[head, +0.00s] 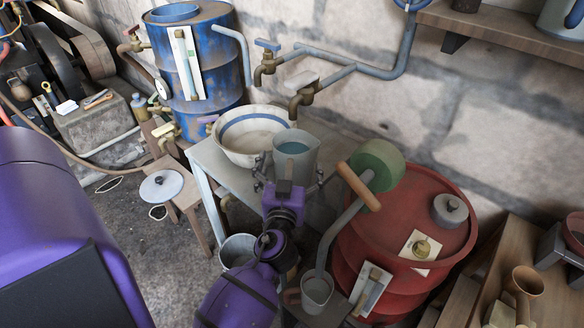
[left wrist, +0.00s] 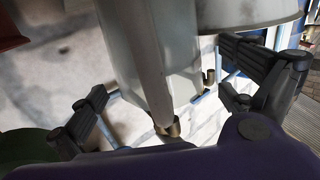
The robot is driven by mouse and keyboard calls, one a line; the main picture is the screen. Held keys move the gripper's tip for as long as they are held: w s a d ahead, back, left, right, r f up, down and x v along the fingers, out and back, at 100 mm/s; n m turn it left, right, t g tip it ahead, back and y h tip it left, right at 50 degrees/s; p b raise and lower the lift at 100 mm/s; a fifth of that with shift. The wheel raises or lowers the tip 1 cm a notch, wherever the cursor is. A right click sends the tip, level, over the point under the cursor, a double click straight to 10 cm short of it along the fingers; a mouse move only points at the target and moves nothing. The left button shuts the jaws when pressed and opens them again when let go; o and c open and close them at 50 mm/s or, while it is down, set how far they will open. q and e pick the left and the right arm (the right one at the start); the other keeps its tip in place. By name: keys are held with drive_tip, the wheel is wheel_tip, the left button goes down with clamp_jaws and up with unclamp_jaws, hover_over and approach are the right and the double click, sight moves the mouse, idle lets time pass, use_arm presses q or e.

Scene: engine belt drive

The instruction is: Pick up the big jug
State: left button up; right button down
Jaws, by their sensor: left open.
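The big jug (head: 297,158) is grey with blue water in it. It stands upright on the pale table beside the basin (head: 251,150). My left gripper (head: 290,176) is at the near side of the jug, open, with a finger to each side. In the left wrist view the jug (left wrist: 165,45) is between the spread fingers of my left gripper (left wrist: 164,85); I see no clear grip on it. My right gripper is not in view.
A small jug (head: 316,288) sits low in front, by the red barrel (head: 385,235). Taps (head: 302,98) hang behind the jug. A blue barrel (head: 215,75) stands at the back left.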

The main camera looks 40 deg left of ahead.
use_arm(q)
drive_tip(key=x, duration=0.4)
drive_tip(key=shift+p, duration=0.4)
drive_tip(key=shift+f, duration=0.1)
drive_tip(key=c, duration=2.1)
drive_tip(key=shift+c, duration=0.3)
